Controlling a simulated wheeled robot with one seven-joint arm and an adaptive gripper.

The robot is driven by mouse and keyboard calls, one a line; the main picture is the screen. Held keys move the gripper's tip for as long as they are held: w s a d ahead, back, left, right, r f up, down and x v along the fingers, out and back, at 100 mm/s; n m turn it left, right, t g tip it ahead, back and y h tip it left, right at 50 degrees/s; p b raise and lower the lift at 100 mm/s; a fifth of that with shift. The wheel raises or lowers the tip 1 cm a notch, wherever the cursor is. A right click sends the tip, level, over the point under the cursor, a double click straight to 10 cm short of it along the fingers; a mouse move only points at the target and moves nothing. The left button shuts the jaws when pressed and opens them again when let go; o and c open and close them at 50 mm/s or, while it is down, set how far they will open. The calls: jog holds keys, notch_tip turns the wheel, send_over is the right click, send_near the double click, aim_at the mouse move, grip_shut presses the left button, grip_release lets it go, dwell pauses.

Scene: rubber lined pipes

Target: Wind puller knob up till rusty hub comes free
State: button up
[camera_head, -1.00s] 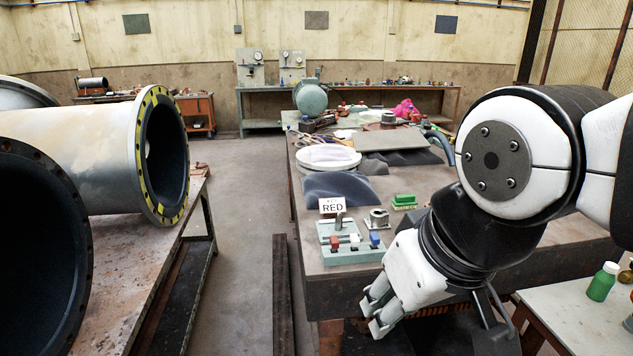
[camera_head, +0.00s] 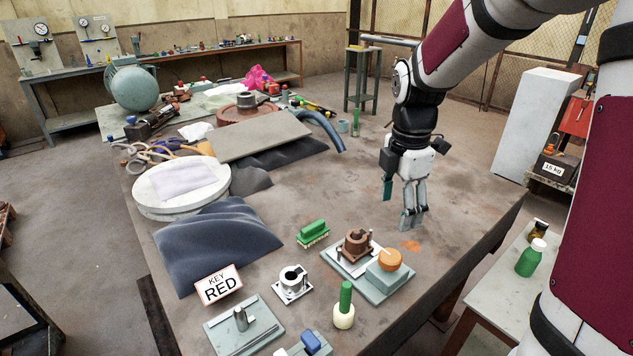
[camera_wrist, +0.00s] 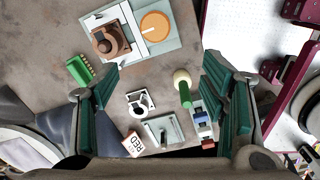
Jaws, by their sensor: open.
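The orange knob (camera_head: 390,260) sits on a grey block on a pale base plate (camera_head: 345,269); it also shows in the wrist view (camera_wrist: 154,27). The rusty brown hub (camera_head: 356,243) stands on the same plate, left of the knob, and shows in the wrist view (camera_wrist: 110,42). My gripper (camera_head: 410,226) hangs fingers-down above the table, apart from the knob and hub. It is empty. In the wrist view my fingers (camera_wrist: 160,72) are spread wide, with knob and hub beyond their tips.
A side table with a green bottle (camera_head: 531,258) is at right. The table right of my gripper is clear.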

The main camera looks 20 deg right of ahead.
aim_at(391, 255)
jog(key=f, duration=0.5)
jog(key=w+d+f+n, duration=0.1)
jog(key=f, duration=0.4)
jog(key=f+n, duration=0.1)
jog(key=f, duration=0.5)
jog(key=shift+w+d+f, duration=0.1)
jog(key=shift+w+d, duration=0.15)
jog(key=shift+d, duration=0.15)
jog(key=c, duration=1.1)
